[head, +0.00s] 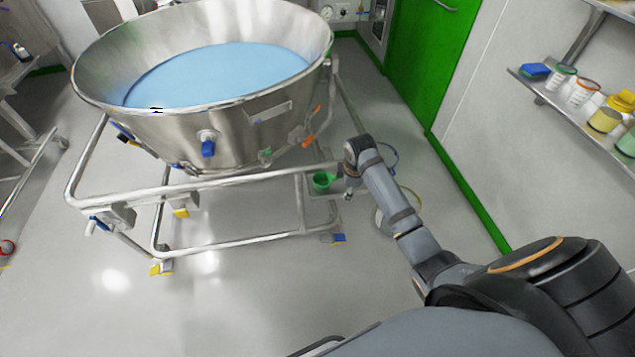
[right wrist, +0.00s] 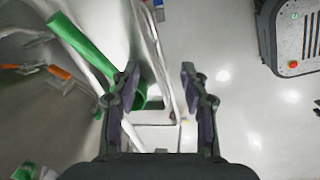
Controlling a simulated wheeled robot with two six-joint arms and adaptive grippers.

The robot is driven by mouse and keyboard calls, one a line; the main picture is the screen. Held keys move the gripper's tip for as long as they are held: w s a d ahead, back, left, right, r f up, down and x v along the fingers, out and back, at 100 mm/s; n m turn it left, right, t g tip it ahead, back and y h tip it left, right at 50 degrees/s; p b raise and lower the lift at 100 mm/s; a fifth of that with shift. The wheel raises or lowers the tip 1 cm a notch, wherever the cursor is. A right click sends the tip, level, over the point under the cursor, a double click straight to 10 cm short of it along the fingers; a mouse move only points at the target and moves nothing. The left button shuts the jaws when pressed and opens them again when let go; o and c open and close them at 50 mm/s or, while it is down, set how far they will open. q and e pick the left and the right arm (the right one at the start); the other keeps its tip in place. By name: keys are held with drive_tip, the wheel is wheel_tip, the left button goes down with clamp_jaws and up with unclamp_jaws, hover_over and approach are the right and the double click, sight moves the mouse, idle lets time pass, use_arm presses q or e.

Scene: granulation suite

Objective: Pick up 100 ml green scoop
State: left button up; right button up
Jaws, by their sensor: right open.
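The green scoop (head: 322,181) shows in the head view beside the lower right part of the steel bowl's frame. In the right wrist view its long green handle (right wrist: 84,46) runs down from the upper left, and its lower part passes behind my left-hand finger. Some green shows between the fingers, near the left-hand one. My right gripper (right wrist: 160,74) is open with nothing clasped between its fingers. In the head view my right gripper (head: 346,183) is just right of the scoop. Whether a finger touches the scoop is not clear. My left gripper is not in view.
A large steel bowl (head: 180,130) of blue material stands on a wheeled tubular frame (head: 230,184) close to my right gripper. A wall shelf (head: 570,118) with jars is at the right, near a green door (head: 430,60). Floor in front is clear.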

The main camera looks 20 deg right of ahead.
drive_tip(key=w+d+r+n, duration=0.4)
drive_tip(key=w+r, duration=0.2)
drive_tip(key=w, duration=0.1)
drive_tip(key=shift+y, duration=0.3)
drive_tip(key=f, duration=0.5)
drive_tip(key=shift+w+d, duration=0.1)
drive_tip(key=shift+w, duration=0.3)
drive_tip(key=f, duration=0.5)
drive_tip(key=shift+w, duration=0.4)
drive_tip(key=shift+s, duration=0.1)
clamp_jaws()
